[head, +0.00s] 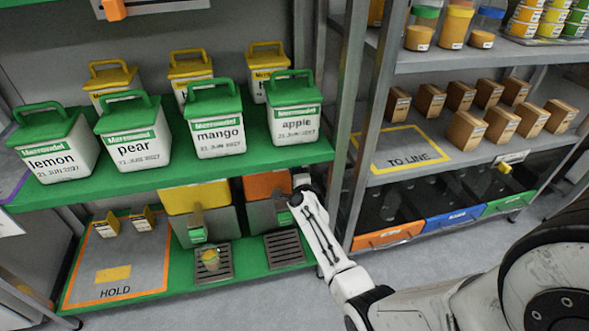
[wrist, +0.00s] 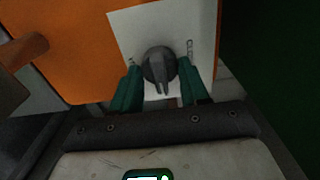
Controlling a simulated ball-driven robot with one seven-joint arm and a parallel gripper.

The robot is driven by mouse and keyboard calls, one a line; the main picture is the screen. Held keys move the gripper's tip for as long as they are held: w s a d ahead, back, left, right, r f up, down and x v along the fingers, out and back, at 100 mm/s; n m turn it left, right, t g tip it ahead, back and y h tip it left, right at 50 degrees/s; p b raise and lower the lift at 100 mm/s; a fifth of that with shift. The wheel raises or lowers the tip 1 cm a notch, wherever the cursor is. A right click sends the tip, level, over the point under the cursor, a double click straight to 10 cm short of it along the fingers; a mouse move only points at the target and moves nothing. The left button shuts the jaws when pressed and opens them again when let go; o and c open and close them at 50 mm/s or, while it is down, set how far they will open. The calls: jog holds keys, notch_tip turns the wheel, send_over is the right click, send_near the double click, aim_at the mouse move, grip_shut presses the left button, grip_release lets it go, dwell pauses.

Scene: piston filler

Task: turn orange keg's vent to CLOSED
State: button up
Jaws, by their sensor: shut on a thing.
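The orange keg (head: 268,186) stands on the lower green shelf in the head view, with my arm's end against its right side. In the wrist view the orange keg (wrist: 75,45) carries a white label plate (wrist: 190,30). The grey vent knob (wrist: 158,66) sits on this plate, its narrow handle pointing down in the picture, slightly right. My gripper (wrist: 161,90) has its green fingers on both sides of the knob and is shut on it.
A yellow keg (head: 194,198) stands left of the orange one, with a small cup (head: 210,259) below it on a drip grate. A shelf upright (head: 350,200) stands close right of my gripper. Green-lidded tubs, such as apple (head: 295,125), fill the shelf above.

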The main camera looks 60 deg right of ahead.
jog(key=shift+c, duration=1)
jog(key=shift+n, duration=0.3)
jog(key=shift+f+n+p, duration=0.1)
jog(key=shift+n+p, duration=0.8)
jog(key=shift+n, duration=7.8)
jog(key=o, duration=1.1)
jog(key=shift+c, duration=0.2)
